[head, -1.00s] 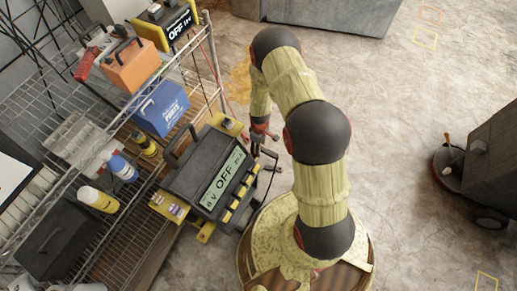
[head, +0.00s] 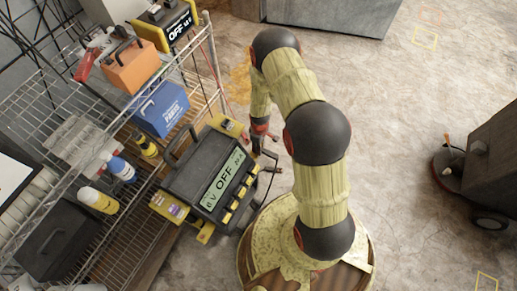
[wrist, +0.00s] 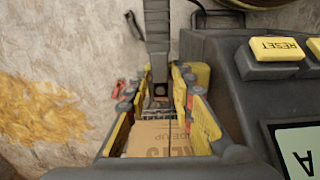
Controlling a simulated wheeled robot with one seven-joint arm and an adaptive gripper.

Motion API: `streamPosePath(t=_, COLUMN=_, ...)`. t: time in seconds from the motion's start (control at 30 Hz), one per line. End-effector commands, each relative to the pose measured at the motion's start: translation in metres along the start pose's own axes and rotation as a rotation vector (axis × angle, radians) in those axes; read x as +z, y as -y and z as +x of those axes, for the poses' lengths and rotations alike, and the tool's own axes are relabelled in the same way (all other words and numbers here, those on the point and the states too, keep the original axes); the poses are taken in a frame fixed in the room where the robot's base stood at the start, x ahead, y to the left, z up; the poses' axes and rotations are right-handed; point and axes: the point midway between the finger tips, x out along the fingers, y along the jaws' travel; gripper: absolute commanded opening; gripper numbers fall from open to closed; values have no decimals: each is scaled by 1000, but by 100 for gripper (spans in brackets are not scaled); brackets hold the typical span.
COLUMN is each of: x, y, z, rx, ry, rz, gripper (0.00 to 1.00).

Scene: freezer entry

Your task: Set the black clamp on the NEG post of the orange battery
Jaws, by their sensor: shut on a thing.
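The orange battery (head: 131,67) sits on the wire rack at the upper left in the head view, with a black handle on top. I cannot make out its NEG post. My gripper (head: 270,160) is low beside the right side of the black-and-yellow charger, well apart from the battery, and partly hidden by my arm. In the wrist view my gripper (wrist: 158,92) is shut on a black piece, which seems to be the black clamp (wrist: 156,40). A thin dark line, perhaps its cable, runs down between the yellow-lined fingers.
The charger (head: 190,172), reading OFF, stands close to my gripper; its RESET button (wrist: 277,48) shows in the wrist view. A blue box (head: 161,108) and a second charger (head: 168,25) flank the battery. Bottles (head: 98,200) stand on the rack. The concrete floor at right is mostly free.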

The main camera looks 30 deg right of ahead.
Motion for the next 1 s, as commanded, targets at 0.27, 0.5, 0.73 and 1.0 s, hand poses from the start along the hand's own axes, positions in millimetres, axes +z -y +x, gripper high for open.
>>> streamPosePath(t=0.27, x=-1, y=-1, z=-6, rx=1, ry=-1, rz=0, gripper=0)
streamPosePath(t=0.5, x=-1, y=-1, z=-48, rx=2, ry=-2, rz=0, gripper=0)
streamPosePath(t=0.73, x=0, y=0, z=-87, rx=1, ry=-1, rz=0, gripper=0)
streamPosePath(t=1.0, x=0, y=0, z=-106, rx=0, ry=0, rz=0, gripper=0)
